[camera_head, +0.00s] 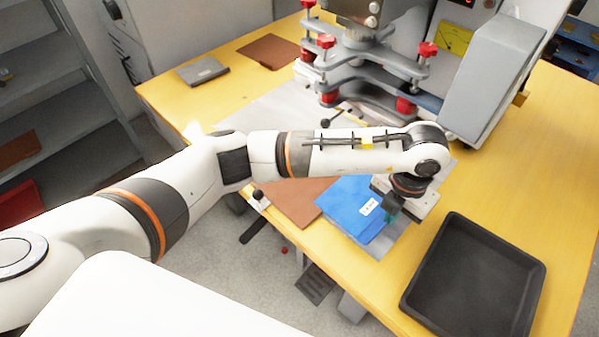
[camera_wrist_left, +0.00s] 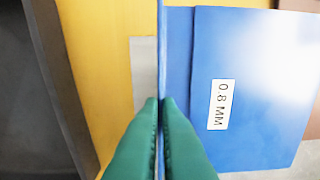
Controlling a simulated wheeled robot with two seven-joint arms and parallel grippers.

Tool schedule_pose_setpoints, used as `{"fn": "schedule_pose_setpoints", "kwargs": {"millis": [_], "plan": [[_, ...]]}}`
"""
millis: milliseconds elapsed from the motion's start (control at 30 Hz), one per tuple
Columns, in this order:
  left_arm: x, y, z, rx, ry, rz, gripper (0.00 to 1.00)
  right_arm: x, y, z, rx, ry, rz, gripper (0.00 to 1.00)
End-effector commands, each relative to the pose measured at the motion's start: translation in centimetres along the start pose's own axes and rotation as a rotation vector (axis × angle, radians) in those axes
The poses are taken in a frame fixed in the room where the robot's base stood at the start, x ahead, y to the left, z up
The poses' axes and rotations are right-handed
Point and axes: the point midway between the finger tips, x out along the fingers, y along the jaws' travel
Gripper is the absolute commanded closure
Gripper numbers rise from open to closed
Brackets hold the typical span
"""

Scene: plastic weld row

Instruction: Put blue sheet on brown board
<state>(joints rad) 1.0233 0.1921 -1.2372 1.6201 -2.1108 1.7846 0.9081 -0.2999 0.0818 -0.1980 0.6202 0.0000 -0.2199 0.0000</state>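A blue sheet (camera_head: 345,205) with a white label lies over the grey mat near the table's front edge. In the left wrist view the labelled blue sheet (camera_wrist_left: 265,80) reads "0.8 MM", with more blue beside it. A brown board (camera_head: 300,203) lies just left of the blue, partly hidden by my arm. My left gripper (camera_head: 391,214) is at the right edge of the blue sheet. Its green fingers (camera_wrist_left: 160,105) are closed together on a thin blue edge, seen edge-on. Whether this edge belongs to the labelled sheet is unclear. My right gripper is not in view.
A black tray (camera_head: 424,272) stands on the yellow table right of the gripper. A welding machine (camera_head: 365,65) with red knobs stands behind. Another brown board (camera_head: 268,50) and a grey block (camera_head: 203,71) lie at the back left.

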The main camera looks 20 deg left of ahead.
Motion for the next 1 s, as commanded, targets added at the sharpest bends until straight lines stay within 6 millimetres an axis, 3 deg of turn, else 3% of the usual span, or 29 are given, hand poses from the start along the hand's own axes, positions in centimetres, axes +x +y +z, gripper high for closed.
{"fn": "schedule_pose_setpoints", "kwargs": {"millis": [167,600,800,1000], "plan": [[-0.2,-3.0,0.0,-0.031,-0.002,-0.003,1.00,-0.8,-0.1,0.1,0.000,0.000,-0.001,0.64],[-0.2,-14.7,0.3,-0.028,-0.002,-0.003,1.00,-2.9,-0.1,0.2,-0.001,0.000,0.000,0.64],[0.0,-17.5,0.3,-0.022,-0.001,-0.001,1.00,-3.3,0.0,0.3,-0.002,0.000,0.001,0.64],[1.1,-17.8,0.4,-0.021,-0.002,0.001,1.00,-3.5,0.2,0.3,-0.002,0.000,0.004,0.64]]}}
